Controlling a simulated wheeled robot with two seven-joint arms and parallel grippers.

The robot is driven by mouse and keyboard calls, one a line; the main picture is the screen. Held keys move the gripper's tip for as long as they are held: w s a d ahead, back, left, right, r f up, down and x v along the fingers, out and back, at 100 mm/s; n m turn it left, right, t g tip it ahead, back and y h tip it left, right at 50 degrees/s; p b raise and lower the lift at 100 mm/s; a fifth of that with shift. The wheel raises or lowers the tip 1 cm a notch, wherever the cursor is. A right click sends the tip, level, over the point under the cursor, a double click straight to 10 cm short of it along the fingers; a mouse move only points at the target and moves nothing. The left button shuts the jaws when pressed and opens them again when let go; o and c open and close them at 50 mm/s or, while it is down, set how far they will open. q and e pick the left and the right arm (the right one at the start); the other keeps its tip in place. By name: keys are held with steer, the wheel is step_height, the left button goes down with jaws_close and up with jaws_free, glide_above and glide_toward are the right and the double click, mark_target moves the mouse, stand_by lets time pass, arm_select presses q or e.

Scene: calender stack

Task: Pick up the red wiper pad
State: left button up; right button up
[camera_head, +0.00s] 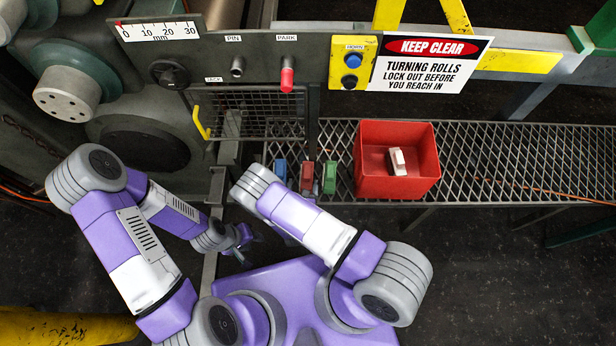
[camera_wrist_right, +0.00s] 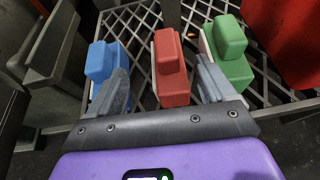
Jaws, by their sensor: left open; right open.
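The red wiper pad (camera_head: 306,174) stands on the mesh shelf between a blue pad (camera_head: 281,170) and a green pad (camera_head: 330,178). In the right wrist view the red pad (camera_wrist_right: 171,72) lies ahead between the two spread fingers of my right gripper (camera_wrist_right: 162,66), with nothing held. Whether the fingers are level with the pad or above it I cannot tell. My left gripper (camera_head: 240,240) is open, empty and low, left of the shelf pads.
A red bin (camera_head: 398,190) with a white-and-brown block (camera_head: 397,162) inside stands right of the green pad. The mesh shelf (camera_head: 500,160) is clear further right. The machine panel with a red-knobbed lever (camera_head: 287,78) and a wire guard (camera_head: 262,112) is behind.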

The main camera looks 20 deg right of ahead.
mark_target(307, 174)
steer(key=x, duration=0.2)
steer(key=b+x, duration=0.1)
steer(key=x, duration=0.1)
steer(key=b+x, duration=0.1)
steer(key=x, duration=0.2)
steer(key=shift+s+d+f, duration=0.1)
steer(key=shift+d, duration=0.3)
steer(key=c, duration=1.3)
